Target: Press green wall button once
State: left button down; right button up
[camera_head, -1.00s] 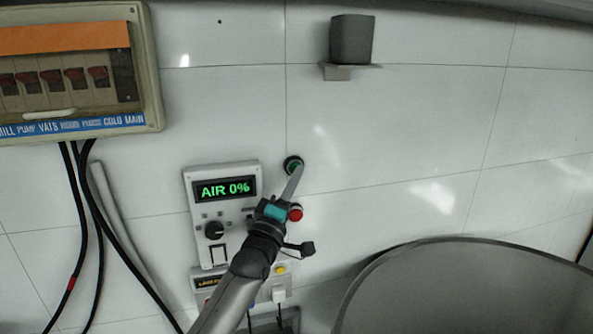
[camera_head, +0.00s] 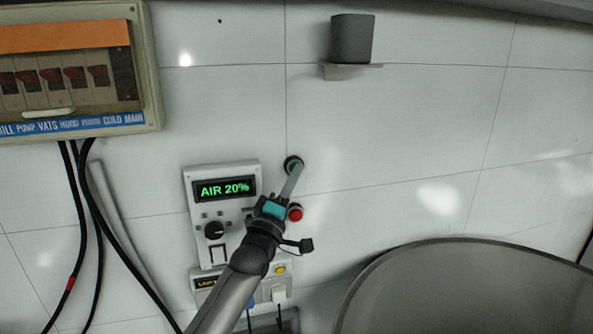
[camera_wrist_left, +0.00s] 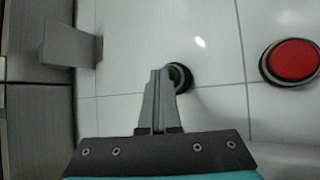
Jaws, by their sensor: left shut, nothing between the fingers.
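The green wall button (camera_head: 293,162) sits in a dark round ring on the white tiled wall, partly covered by my fingers. My left gripper (camera_head: 297,170) is shut and empty, its fingertips over the lower part of the button. In the left wrist view the fingertips (camera_wrist_left: 160,72) overlap the left side of the green button (camera_wrist_left: 177,75); whether they touch it I cannot tell. My right gripper is not in view.
A red button (camera_head: 295,213) lies just below the green one and also shows in the left wrist view (camera_wrist_left: 292,61). A control panel (camera_head: 226,175) reads "AIR 20%". A breaker box (camera_head: 75,65) with hanging cables is at upper left. A large grey rounded vessel (camera_head: 470,290) fills the lower right.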

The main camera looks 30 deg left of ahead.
pick_arm(q)
jog(key=shift+s+d, duration=0.1)
jog(key=shift+s+d+p, duration=0.5)
jog(key=shift+d+p, duration=0.05)
jog(key=shift+p, duration=0.1)
jog(key=s+d+p, duration=0.3)
jog(key=d, duration=0.1)
jog(key=shift+s, duration=0.15)
dwell(0.4)
jog(key=shift+a+f, duration=0.1)
dwell(0.6)
